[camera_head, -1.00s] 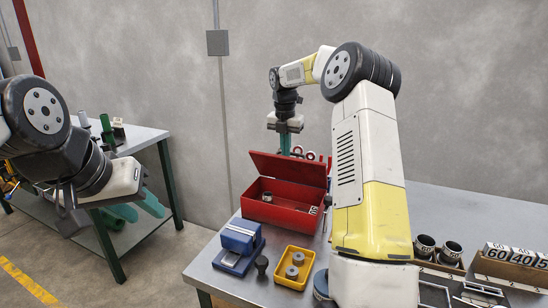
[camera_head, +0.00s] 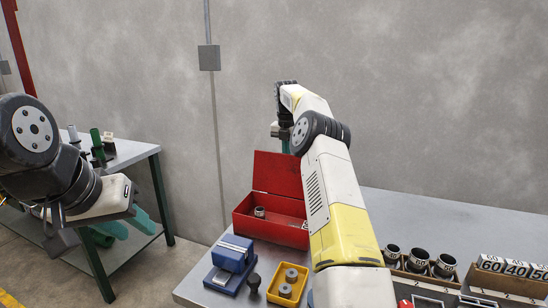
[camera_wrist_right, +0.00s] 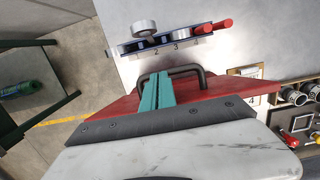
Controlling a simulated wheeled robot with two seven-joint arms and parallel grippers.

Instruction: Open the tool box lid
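The red tool box (camera_head: 252,225) stands on the workbench with its lid (camera_head: 276,172) raised steeply at the back and its inside in view. My right gripper (camera_head: 285,146) is at the lid's top edge, partly hidden behind it. In the right wrist view, its teal fingers (camera_wrist_right: 157,90) are shut side by side and cross the dark handle (camera_wrist_right: 186,71) on the red lid (camera_wrist_right: 215,105). I cannot tell whether they touch the handle. My left gripper (camera_head: 127,224) is open and empty at the left, away from the box.
A blue block-like fixture (camera_head: 231,258) and a yellow tray (camera_head: 279,299) with grey parts are in front of the box. Cups and numbered blocks (camera_head: 514,267) are at the right. A second table (camera_head: 140,147) is at the left.

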